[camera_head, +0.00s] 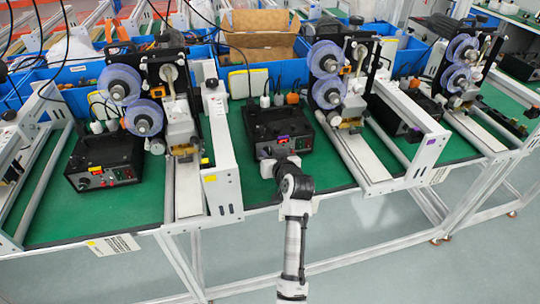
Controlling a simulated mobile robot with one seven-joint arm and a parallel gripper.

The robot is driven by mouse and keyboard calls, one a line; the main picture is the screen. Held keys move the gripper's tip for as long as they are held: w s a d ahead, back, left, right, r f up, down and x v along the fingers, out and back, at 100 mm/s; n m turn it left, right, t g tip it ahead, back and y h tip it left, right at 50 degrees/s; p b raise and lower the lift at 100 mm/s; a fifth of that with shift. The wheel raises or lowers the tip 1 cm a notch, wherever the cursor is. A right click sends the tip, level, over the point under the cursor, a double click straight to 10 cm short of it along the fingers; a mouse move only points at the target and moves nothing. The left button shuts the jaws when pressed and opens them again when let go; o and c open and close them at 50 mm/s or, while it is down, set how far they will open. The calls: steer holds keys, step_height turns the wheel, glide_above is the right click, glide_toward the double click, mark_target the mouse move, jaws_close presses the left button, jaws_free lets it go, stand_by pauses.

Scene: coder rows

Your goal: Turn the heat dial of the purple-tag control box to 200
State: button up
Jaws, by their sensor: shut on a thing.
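The purple-tag control box (262,125) is a black box on the green bench mat in the middle of the view. Its small purple tag (283,139) shows on the front, with a lit red display beside it. My arm reaches up from the bottom, and my gripper (281,156) is at the box's front face, shut on the heat dial. The gripper and wrist cover the dial and part of the lower front. The dial's pointer and scale cannot be read.
A similar black control box (105,158) with a yellow tag stands at the left. Reel machines (327,75) and white rails flank the middle box. Blue bins (280,70) and an open cardboard box stand behind. The mat just right of my gripper is clear.

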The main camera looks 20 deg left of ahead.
steer(key=m+y, duration=0.1)
steer(key=m+y+b, duration=0.1)
steer(key=m, duration=0.1)
steer(key=shift+w+d+f+g, duration=0.1)
steer(key=shift+d+f+g, duration=0.1)
steer(key=shift+g, duration=0.2)
steer(key=shift+f+m+y+b, duration=0.1)
steer(key=shift+m+y+b, duration=0.85)
steer(key=shift+m, duration=1.15)
steer(key=o, duration=1)
steer(key=b+v, duration=0.3)
steer(key=v, duration=1.1)
steer(key=shift+b, duration=0.35)
steer(key=shift+w, duration=0.15)
